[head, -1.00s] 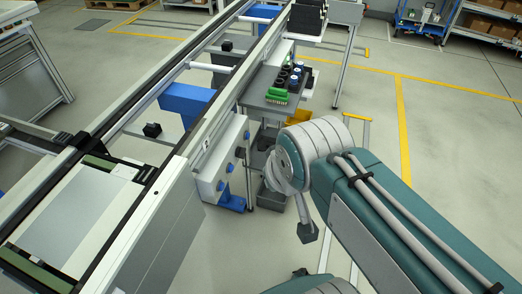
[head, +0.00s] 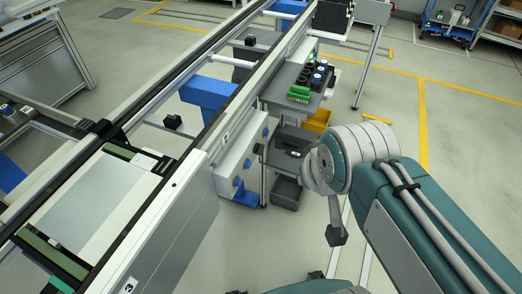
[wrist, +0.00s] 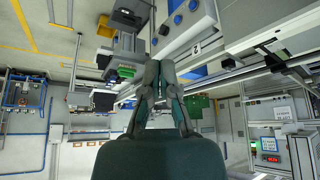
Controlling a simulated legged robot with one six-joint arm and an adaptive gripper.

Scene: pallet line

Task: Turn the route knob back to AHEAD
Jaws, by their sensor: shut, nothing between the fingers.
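The panel (head: 227,172) on the conveyor's near side carries several blue knobs, one of them at its middle (head: 248,164). Their labels are too small to read, so I cannot tell which is the route knob or where it points. In the wrist view the panel (wrist: 205,17) is at the top, with blue knobs (wrist: 178,20) on its face. My gripper (wrist: 160,62) is shut and empty in the wrist view, its tips just below the panel in the picture. They appear apart from the knobs. In the head view my arm is right of the panel.
The conveyor (head: 190,165) runs from lower left to the top. A grey cart (head: 275,97) with green and dark parts stands beyond the panel, with a yellow bin (head: 318,120) below. The floor (head: 455,165) at right is clear.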

